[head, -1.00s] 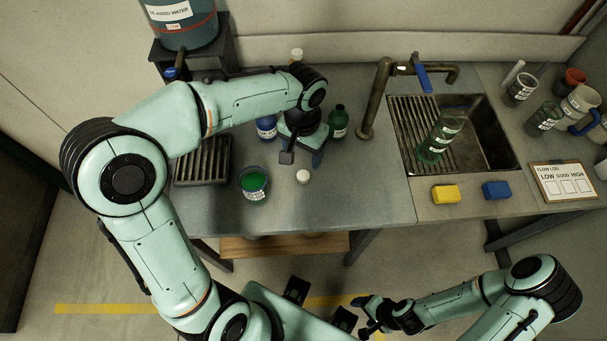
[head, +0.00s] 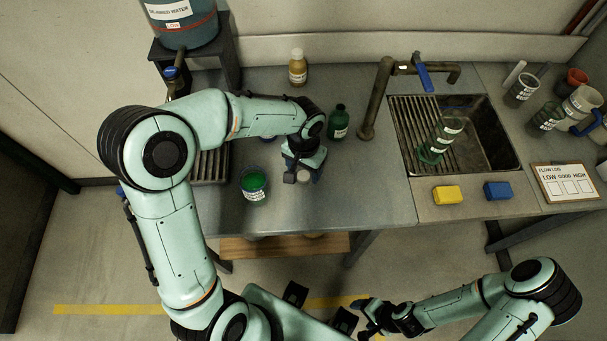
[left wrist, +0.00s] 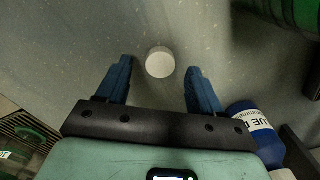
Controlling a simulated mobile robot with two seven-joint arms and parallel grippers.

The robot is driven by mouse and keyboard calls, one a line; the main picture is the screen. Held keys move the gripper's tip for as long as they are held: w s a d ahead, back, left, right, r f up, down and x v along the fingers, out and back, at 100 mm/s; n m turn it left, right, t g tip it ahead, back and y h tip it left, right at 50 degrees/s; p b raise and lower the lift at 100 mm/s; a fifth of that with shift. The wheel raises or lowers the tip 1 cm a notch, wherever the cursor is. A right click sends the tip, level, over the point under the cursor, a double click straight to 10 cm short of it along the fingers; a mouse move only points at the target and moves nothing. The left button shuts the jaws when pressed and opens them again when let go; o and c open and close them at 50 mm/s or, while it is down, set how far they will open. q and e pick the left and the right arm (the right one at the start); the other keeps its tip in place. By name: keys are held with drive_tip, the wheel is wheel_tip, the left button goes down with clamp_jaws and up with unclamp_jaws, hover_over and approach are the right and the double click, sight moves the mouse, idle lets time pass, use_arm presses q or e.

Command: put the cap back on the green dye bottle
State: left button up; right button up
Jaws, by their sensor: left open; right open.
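The green dye bottle (head: 339,123) stands upright and uncapped on the bench, right of my left gripper. Part of a green bottle (left wrist: 301,12) shows at the top right of the left wrist view. A white cap (head: 303,176) lies on the bench under my left gripper (head: 304,178), partly hidden by it. In the left wrist view the cap (left wrist: 160,62) sits between the two open blue fingers, with clear gaps on both sides. My right gripper (head: 367,317) is open and empty, low in the head view, away from the bench.
A beaker of green liquid (head: 254,185) stands left of the cap. A blue bottle (left wrist: 260,128) is close to my left gripper, mostly hidden by my arm in the head view. An amber bottle (head: 298,68) stands behind. A tap (head: 376,95) and sink (head: 484,135) are to the right.

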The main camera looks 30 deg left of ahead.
sight(304, 175)
use_arm(q)
drive_tip(key=shift+f, duration=0.8)
use_arm(e)
drive_tip(key=shift+f, duration=0.1)
use_arm(q)
drive_tip(key=shift+c, duration=0.3)
drive_tip(key=c, duration=1)
drive_tip(key=shift+c, duration=0.2)
drive_tip(key=shift+r, duration=0.1)
wheel_tip(304, 175, up, 20)
drive_tip(key=p, duration=0.2)
use_arm(e)
drive_tip(key=w+r, duration=0.2)
drive_tip(key=r, duration=0.1)
